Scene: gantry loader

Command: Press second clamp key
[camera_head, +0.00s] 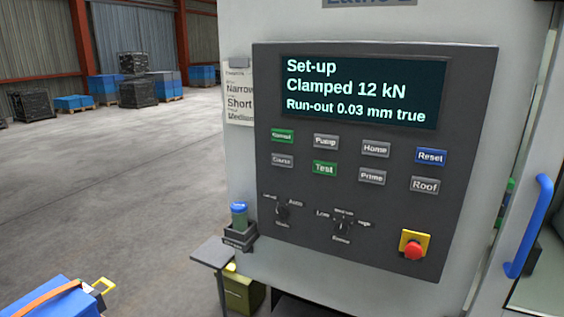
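A dark control panel (390,215) is on the front of a light grey machine. Its screen (361,92) reads "Set-up", "Clamped 12 kN", "Run-out 0.03 mm true". The upper key row has a green key (283,136) with a blurred label, Pump (326,142), Home (376,149) and blue Reset (431,156). The lower row has a grey key (283,160) with a label too small to read surely, green Test (325,168), Prime (372,177) and Roof (425,185). I can read no key labelled clamp. Neither gripper is in view.
Two rotary knobs (342,227) and a red emergency stop (414,249) sit below the keys. A blue-lidded container (239,215) stands in a holder left of the panel, above a small shelf (212,253). A blue door handle (530,227) is right. Open floor (120,190) lies left.

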